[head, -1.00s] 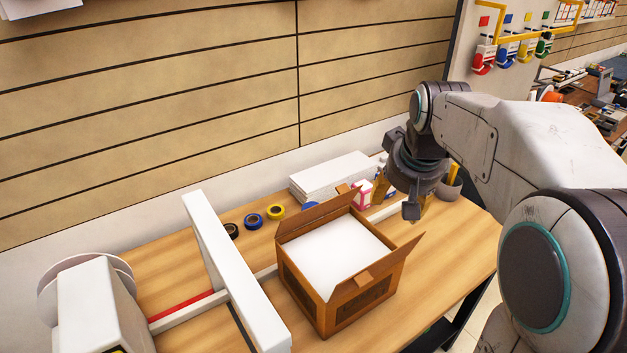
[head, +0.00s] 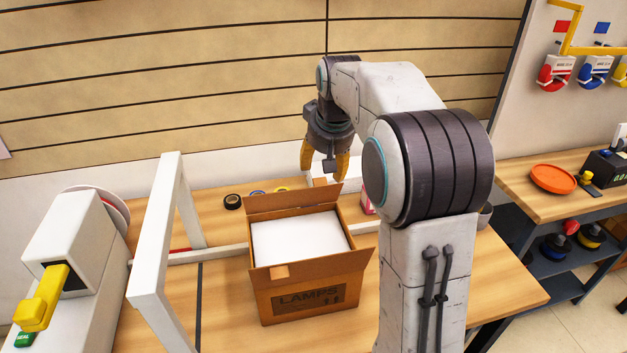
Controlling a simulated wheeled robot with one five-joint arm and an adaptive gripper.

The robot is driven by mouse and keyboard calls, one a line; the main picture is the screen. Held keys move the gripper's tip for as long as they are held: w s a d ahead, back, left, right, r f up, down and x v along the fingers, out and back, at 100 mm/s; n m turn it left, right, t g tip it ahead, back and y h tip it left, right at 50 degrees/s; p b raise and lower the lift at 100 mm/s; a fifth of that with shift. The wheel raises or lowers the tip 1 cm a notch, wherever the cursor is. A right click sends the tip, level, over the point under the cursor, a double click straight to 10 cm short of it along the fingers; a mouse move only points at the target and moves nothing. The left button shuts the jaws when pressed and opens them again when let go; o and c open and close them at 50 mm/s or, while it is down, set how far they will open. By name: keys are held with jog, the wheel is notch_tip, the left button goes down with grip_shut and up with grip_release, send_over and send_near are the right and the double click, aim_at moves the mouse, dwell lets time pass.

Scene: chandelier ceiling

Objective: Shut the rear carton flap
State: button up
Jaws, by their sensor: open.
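The open brown carton (head: 310,300), marked LAMPS, stands on the wooden bench with white contents (head: 298,237) inside. Its rear flap (head: 285,203) stands up along the back edge, with a small tab (head: 320,183) at its top right. Another flap edge (head: 357,260) sticks outward at the right front. A small tab (head: 281,271) shows on the front side. My gripper (head: 324,168) is open and empty, its orange fingers pointing down above and apparently behind the right part of the rear flap. I cannot tell whether a finger touches it.
A white frame (head: 155,230) and a white machine with a yellow handle (head: 42,298) stand left of the carton. Tape rolls (head: 232,201) lie behind. My arm covers the bench right of the carton. An orange dish (head: 553,179) is on a side bench.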

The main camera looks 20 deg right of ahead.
aim_at(320, 181)
jog(key=shift+p+x, duration=1.45)
jog(key=shift+x, duration=2.35)
jog(key=shift+w+a, duration=0.1)
jog(key=shift+a, duration=0.05)
grip_shut()
